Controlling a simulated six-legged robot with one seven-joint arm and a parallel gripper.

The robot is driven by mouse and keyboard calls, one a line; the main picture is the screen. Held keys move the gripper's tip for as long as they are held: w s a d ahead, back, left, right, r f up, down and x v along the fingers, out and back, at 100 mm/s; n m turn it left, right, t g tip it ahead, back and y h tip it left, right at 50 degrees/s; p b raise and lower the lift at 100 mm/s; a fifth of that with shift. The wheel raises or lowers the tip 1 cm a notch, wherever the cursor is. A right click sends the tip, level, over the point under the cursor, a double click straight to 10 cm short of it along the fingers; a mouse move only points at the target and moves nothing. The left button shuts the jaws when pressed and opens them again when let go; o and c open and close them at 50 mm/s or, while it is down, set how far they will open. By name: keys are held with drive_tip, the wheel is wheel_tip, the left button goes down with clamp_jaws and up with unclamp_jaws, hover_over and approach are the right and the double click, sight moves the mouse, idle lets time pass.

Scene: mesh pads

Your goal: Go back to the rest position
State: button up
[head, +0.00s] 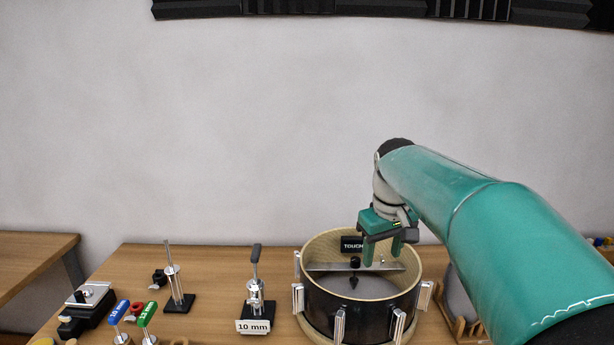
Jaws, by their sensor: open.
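My arm, green and thick, reaches in from the right in the head view. My gripper (382,250) points down over the drum (345,305), with its two green fingers apart and nothing seen between them. The drum is an open round shell with a pale rim and silver lugs. A metal bar (330,267) spans its inside, with a small black knob (354,262) on it and a dark label reading "TOUCH" (350,244) behind. The fingertips appear at or just above the bar; I cannot tell whether they touch anything. My arm hides part of the table at right.
Left of the drum stand a clamp tool (256,290) with a "10 mm" sign (253,326) and a metal post on a black base (178,302). Blue (118,312) and green (148,314) tagged tools and a black device (88,305) are farther left. A wooden rack (466,325) stands right.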

drive_tip(key=s+f+m+t, duration=0.1)
drive_tip(key=s+f, duration=0.3)
drive_tip(key=s, duration=0.9)
drive_tip(key=s+f+m+t, duration=0.2)
drive_tip(key=s+f+m, duration=0.1)
drive_tip(key=s, duration=1)
drive_tip(key=shift+d+f+t, duration=0.15)
drive_tip(key=shift+f+t, duration=0.15)
drive_tip(key=shift+f, duration=0.1)
